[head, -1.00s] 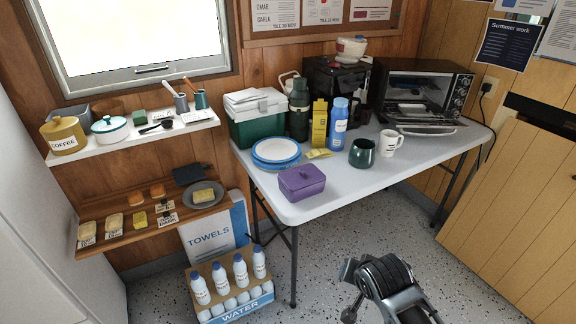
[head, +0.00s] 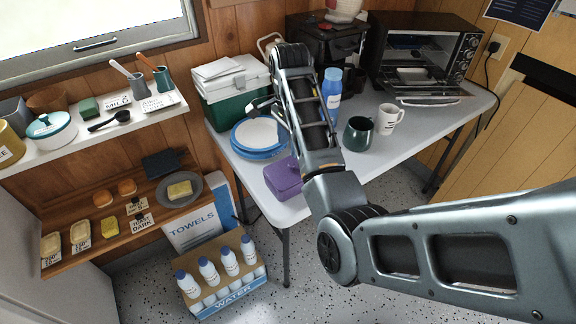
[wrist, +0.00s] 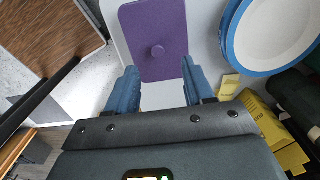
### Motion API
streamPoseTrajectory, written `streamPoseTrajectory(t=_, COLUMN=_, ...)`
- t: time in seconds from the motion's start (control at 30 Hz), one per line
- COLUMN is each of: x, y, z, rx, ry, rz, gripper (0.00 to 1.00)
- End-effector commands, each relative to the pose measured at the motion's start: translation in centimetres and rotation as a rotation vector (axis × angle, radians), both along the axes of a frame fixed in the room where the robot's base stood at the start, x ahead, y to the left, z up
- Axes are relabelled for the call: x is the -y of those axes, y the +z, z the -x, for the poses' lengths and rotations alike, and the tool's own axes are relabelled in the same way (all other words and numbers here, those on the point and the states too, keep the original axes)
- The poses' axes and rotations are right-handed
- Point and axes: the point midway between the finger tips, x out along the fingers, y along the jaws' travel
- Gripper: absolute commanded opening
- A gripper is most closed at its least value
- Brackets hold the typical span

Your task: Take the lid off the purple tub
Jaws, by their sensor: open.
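The purple tub (head: 284,180) stands near the front left edge of the table, partly hidden behind my arm in the head view. In the head view my arm hides most of the gripper.
Blue-rimmed plates (head: 240,150) are stacked close to the tub, behind it. A blue bottle (head: 331,92), a dark green mug (head: 358,134) and a white mug (head: 390,118) stand further right. A yellow carton (wrist: 262,122) shows in the wrist view. The table's front right is clear.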

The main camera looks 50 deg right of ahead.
Motion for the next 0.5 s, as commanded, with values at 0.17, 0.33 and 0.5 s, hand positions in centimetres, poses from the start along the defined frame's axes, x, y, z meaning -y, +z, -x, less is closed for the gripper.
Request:
streamPoseTrajectory(t=0.17, x=0.0, y=-2.1, z=0.1, rx=-0.001, ry=0.002, rz=0.002, gripper=0.52)
streamPoseTrajectory(t=0.33, x=0.1, y=-3.7, z=0.4, rx=-0.003, ry=0.003, rz=0.0, gripper=0.52)
streamPoseTrajectory(t=0.5, x=0.2, y=-6.1, z=0.4, rx=-0.001, ry=0.003, rz=0.001, gripper=0.52)
